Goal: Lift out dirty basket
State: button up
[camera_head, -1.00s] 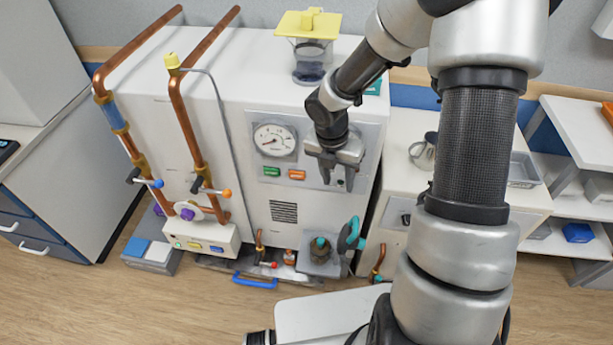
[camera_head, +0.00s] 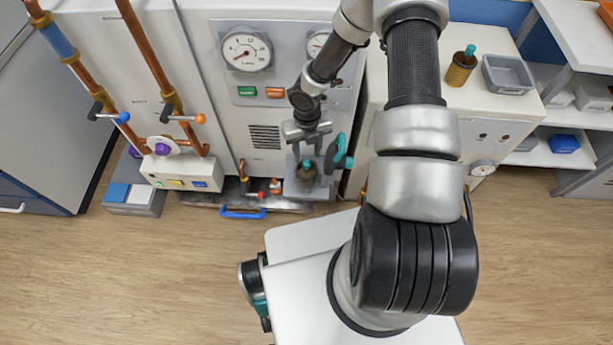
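A dark mesh basket (camera_head: 307,179) with a small teal knob on top sits in an open grey housing (camera_head: 290,189) low on the front of the white machine. My gripper (camera_head: 307,153) points down just above it. The two fingers are apart, one on each side above the teal knob, with nothing held. I cannot tell whether the fingertips reach the knob. A teal-and-dark round lid or handle (camera_head: 338,153) stands to the right of the housing. A second basket (camera_head: 460,68), brownish gold with a teal knob, stands on the right-hand counter.
A grey tray (camera_head: 507,74) lies on the counter by the second basket. Copper pipes with valve handles (camera_head: 186,118) run down the machine's left side. A blue handle (camera_head: 242,213) and a small red-handled valve (camera_head: 253,193) are left of the housing. The floor in front is clear.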

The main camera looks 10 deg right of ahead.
aim_at(306, 161)
jog(key=shift+w+f+b, duration=0.1)
jog(key=shift+f+b, duration=0.7)
jog(key=shift+f, duration=2.25)
jog(key=shift+a, duration=0.1)
grip_shut()
